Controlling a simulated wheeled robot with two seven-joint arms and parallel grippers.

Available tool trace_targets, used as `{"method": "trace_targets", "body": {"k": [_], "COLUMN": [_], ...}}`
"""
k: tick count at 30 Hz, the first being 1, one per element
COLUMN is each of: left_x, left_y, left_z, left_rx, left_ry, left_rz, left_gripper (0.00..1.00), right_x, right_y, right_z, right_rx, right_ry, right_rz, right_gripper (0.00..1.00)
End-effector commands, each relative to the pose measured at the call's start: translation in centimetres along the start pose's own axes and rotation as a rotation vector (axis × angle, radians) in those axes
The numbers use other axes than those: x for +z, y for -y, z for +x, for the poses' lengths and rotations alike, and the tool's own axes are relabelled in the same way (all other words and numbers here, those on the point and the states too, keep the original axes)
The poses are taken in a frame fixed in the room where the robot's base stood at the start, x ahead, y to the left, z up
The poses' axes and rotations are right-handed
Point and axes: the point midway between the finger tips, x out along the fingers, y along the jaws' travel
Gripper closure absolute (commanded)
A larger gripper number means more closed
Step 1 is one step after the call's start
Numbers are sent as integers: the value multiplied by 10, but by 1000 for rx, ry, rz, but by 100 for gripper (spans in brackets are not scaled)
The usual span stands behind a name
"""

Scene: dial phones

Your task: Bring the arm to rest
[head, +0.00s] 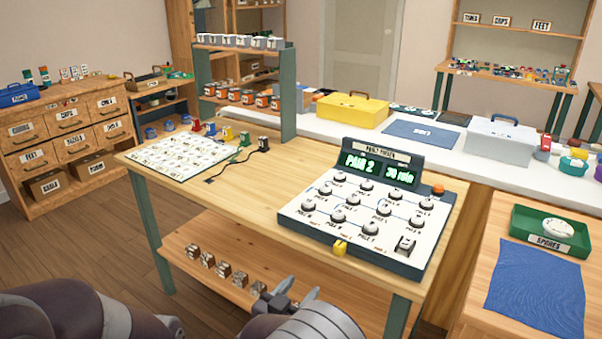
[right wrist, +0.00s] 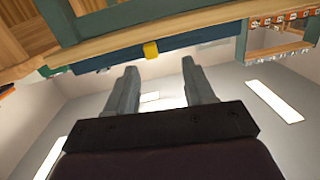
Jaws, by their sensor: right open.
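My right gripper (head: 292,292) is low at the front of the wooden workbench, below and in front of its top edge. In the right wrist view its two grey fingers (right wrist: 157,88) stand apart with nothing between them. The bench underside and a yellow knob (right wrist: 151,50) show beyond the fingertips there. In the head view part of my left arm shows at the lower left, but no left gripper can be made out. A dial console (head: 362,212) with several round knobs stands on the bench, its green display reading "PAIR 2" and "30 min".
The workbench (head: 245,215) has a lower shelf (head: 190,240) with several small blocks, close to my right gripper. A white board (head: 180,153) lies on the bench's left. At the right are a green tray (head: 520,222) and a blue mat (head: 535,285).

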Motion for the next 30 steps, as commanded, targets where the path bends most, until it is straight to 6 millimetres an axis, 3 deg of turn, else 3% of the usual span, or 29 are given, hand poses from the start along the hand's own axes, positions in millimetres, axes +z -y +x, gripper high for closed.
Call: {"method": "trace_targets", "body": {"k": [2,3,5,7,10,15,19,21,23,24,30], "left_x": [0,0,0,0,0,0,0,0,0,-4,-13], "left_y": [0,0,0,0,0,0,0,0,0,0,0], "left_z": [0,0,0,0,0,0,0,0,-5,-37,-111], "left_rx": [0,0,0,0,0,0,0,0,0,0,0], "left_ry": [0,0,0,0,0,0,0,0,1,2,-1], "left_rz": [0,0,0,0,0,0,0,0,0,0,0], "left_gripper": [57,57,57,57,57,57,57,57,57,57,57], "right_x": [37,58,82,98,97,74,49,30,16,-15,-88], "right_y": [25,41,49,24,-55,-166,-234,-259,-272,-266,-261], "right_z": [-8,-21,-43,-67,-94,-112,-114,-100,-85,-90,-96], "right_rx": [-177,-310,-488,-620,-663,-585,-500,-434,-371,-386,-391], "right_ry": [156,280,503,778,1101,1351,1415,1370,1348,1351,1351], "right_rz": [-14,-37,-93,-195,-364,-534,-579,-505,-429,-445,-448], "right_gripper": [47,47,47,47,47,47,47,47,47,47,47]}}
